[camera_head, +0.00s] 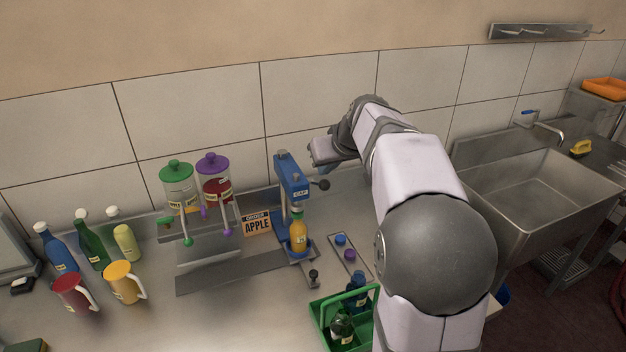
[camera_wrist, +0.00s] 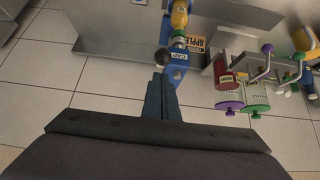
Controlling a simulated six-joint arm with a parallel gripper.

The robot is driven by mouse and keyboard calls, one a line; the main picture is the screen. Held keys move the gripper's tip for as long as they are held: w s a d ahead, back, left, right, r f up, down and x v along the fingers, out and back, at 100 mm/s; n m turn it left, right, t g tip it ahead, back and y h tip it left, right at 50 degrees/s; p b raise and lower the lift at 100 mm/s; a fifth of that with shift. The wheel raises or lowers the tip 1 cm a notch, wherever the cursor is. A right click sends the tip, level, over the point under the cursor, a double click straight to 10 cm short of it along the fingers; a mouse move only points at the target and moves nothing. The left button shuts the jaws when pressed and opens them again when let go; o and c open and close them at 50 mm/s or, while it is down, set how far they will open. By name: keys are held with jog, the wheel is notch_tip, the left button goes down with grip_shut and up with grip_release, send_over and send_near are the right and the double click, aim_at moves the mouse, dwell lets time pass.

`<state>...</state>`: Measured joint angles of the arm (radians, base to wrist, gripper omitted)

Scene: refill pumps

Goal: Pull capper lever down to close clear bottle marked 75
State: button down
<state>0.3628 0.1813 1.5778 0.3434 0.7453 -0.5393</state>
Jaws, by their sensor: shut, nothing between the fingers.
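The blue capper (camera_head: 291,180) stands on the steel counter, with a label on its head. Its lever ends in a dark round knob (camera_head: 320,184) sticking out to the right; the knob also shows in the wrist view (camera_wrist: 164,60). A clear bottle with orange-yellow contents (camera_head: 298,234) stands upright under the capper head, with a green piece at its neck. Its marking is too small to read. My gripper (camera_head: 318,158) is above and a little right of the capper, near the knob. In the wrist view, its fingers (camera_wrist: 158,84) are shut and empty, just short of the knob.
An APPLE sign (camera_head: 257,223) and two dispensers, green-lidded (camera_head: 177,185) and purple-lidded (camera_head: 214,180), stand left of the capper. A cap strip (camera_head: 349,257) and a green crate (camera_head: 325,311) with bottles are at front right. The tiled wall is behind.

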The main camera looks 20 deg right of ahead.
aim_at(327, 189)
jog(key=shift+f, duration=0.2)
jog(key=shift+f+b, duration=0.5)
jog(key=shift+b, duration=0.1)
jog(key=shift+s+f+b, duration=0.4)
jog(key=shift+f+b, duration=0.4)
jog(key=shift+b, duration=0.2)
jog(key=shift+f, duration=0.1)
jog(key=shift+s+f+b, duration=0.25)
jog(key=shift+f+b, duration=0.55)
jog(key=shift+b, duration=0.25)
jog(key=shift+f, duration=0.15)
